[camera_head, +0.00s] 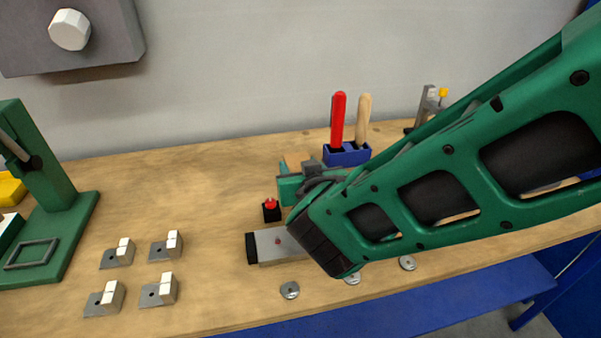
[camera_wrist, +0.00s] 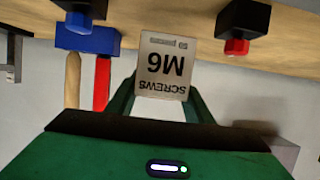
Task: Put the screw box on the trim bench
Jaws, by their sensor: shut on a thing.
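The screw box (camera_wrist: 162,65) is a pale beige box marked "SCREWS M6", its print upside down in the wrist view. My gripper (camera_wrist: 162,98) is shut on it, with a green finger on either side. In the head view my gripper (camera_head: 290,177) is over the middle of a wooden bench (camera_head: 190,205), at the end of my green arm. Whether the box touches the bench top cannot be told.
A blue holder (camera_head: 347,154) with red and wooden handles stands behind my gripper. A red-topped black block (camera_head: 271,210) and a grey plate (camera_head: 275,245) lie close by. Several brackets (camera_head: 117,254) and a green press (camera_head: 50,220) are left. Bare bench lies at the back left.

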